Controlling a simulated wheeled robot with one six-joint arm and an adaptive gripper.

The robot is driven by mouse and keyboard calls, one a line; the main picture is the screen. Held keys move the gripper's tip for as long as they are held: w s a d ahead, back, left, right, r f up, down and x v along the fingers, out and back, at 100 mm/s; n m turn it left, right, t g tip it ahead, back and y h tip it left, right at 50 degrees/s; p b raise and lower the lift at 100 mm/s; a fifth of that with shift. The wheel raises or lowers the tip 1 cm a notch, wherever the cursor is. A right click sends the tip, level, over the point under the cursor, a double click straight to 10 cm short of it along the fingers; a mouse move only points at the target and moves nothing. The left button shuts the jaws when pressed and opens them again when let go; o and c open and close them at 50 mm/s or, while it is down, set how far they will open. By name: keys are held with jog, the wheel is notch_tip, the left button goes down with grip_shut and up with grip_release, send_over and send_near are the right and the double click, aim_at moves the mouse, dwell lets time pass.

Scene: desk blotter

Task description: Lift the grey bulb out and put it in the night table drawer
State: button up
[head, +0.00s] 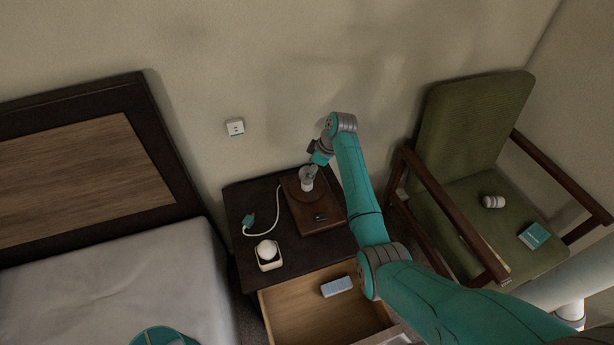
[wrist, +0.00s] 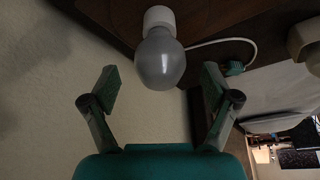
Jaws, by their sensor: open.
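The grey bulb (wrist: 160,58) sits in a white socket (wrist: 158,17) in the wrist view. In the head view the grey bulb (head: 308,172) stands on a brown wooden lamp base (head: 309,220) on the night table. My gripper (head: 316,161) is close to the bulb, on its wall side. In the wrist view my gripper (wrist: 160,78) is open, with the bulb ahead of and partly between its fingertips; neither finger visibly touches it. The night table drawer (head: 300,312) is pulled open and holds a light blue box (head: 336,286).
A white bulb (head: 267,249) sits in a square cream holder (head: 270,265) on the night table (head: 240,205). A teal plug (head: 249,220) with white cord lies unplugged there. A wall outlet (head: 235,127) is behind. A green armchair (head: 470,125) stands right, a bed (head: 110,285) left.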

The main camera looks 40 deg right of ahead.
jog(key=shift+x, duration=1.7)
jog(key=shift+s+d+f, duration=0.1)
jog(key=shift+s, duration=0.05)
jog(key=c, duration=1.1)
jog(key=shift+c, duration=0.2)
notch_tip(320, 180, up, 10)
